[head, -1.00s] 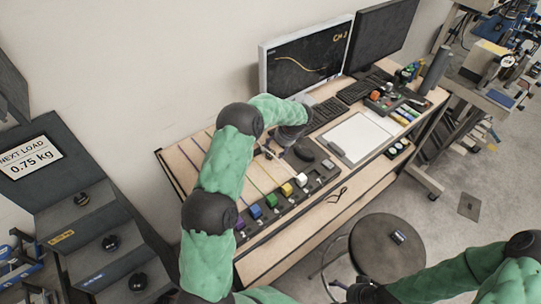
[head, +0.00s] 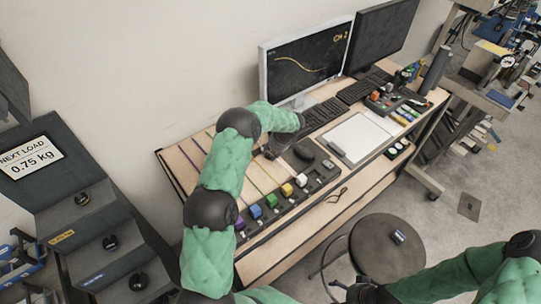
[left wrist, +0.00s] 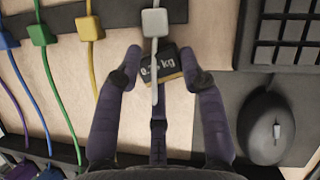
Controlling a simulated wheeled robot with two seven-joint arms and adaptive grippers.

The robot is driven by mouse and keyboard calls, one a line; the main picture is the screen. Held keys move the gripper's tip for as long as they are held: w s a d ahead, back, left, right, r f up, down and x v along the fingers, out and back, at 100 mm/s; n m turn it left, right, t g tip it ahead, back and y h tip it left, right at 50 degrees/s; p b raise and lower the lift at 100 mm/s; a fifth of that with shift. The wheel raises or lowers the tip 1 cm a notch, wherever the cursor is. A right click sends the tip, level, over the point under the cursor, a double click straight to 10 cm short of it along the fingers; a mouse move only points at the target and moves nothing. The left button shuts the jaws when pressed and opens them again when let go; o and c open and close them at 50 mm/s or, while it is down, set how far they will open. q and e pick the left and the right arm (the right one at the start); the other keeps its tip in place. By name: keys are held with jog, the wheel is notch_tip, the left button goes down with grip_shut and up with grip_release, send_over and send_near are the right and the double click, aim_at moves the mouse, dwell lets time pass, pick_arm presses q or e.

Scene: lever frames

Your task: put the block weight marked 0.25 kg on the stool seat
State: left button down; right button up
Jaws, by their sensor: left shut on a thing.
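My left gripper (head: 274,152) is over the desk, beside the row of coloured blocks. In the left wrist view its fingers (left wrist: 160,72) are closed on the two sides of a dark block weight (left wrist: 173,66) with a yellowish edge. Its label starts with "0." and ends in "kg"; a pale cable crosses the digits, so I cannot read the value fully. My right gripper (head: 368,293) is dark and partly cut off beside the stool.
A white block (left wrist: 155,22) with a cable lies close above the held weight. A black mouse (left wrist: 265,125) and keyboard (head: 322,116) are to the right. Monitors (head: 305,62) stand behind. A stepped rack (head: 85,215) with a "NEXT LOAD 0.75 kg" sign (head: 31,157) is at left.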

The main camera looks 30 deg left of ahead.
aim_at(268, 151)
pick_arm(q)
jog(key=shift+r, duration=0.45)
notch_tip(268, 151, up, 2)
jog(key=shift+w+r, duration=0.1)
jog(key=s+d+r, duration=0.9)
jog(key=d+r, duration=0.1)
jog(key=shift+s+d, duration=0.15)
jog(key=shift+s, duration=0.2)
jog(key=shift+f, duration=0.1)
